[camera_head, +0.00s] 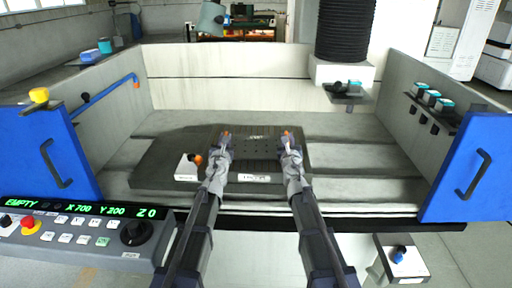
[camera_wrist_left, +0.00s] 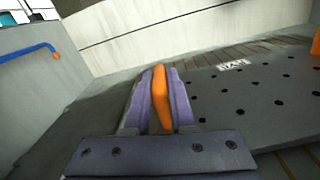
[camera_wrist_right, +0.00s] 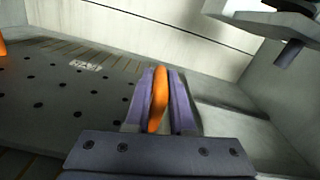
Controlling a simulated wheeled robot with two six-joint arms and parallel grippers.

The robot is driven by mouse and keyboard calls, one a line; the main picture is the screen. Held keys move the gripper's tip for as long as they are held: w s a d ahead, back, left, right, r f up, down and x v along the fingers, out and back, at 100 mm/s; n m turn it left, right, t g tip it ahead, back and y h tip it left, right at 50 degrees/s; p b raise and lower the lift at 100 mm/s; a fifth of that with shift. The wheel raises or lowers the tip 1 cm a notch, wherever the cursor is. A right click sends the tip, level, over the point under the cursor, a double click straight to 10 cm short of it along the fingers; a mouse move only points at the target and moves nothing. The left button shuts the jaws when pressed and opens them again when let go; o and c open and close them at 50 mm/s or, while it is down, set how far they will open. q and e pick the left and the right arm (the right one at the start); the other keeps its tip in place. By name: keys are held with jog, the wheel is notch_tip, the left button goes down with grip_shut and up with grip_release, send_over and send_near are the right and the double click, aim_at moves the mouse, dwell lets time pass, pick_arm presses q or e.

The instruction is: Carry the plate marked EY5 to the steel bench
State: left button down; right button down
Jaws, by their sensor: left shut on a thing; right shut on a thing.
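A dark grey plate with rows of holes (camera_head: 258,150) lies in the machine tank, between my two grippers. It carries a small white tag on its far part, too small to read surely in the head view; the tag also shows in the left wrist view (camera_wrist_left: 233,65). My left gripper (camera_head: 225,137) is shut on an orange handle (camera_wrist_left: 160,95) at the plate's left side. My right gripper (camera_head: 287,137) is shut on a second orange handle (camera_wrist_right: 158,100) at its right side. The plate appears level; whether it touches the surface below cannot be told. I cannot identify the steel bench.
Tank walls (camera_head: 225,65) rise behind and at both sides. A black bellows column (camera_head: 345,30) and head hang at the back right. The control panel (camera_head: 85,228) is front left; a blue-knobbed block (camera_head: 402,262) is front right.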

pick_arm(q)
jog(key=shift+a+r, duration=0.2)
jog(key=shift+a, duration=0.05)
pick_arm(e)
jog(key=shift+d+r, duration=0.2)
jog(key=shift+d, duration=0.05)
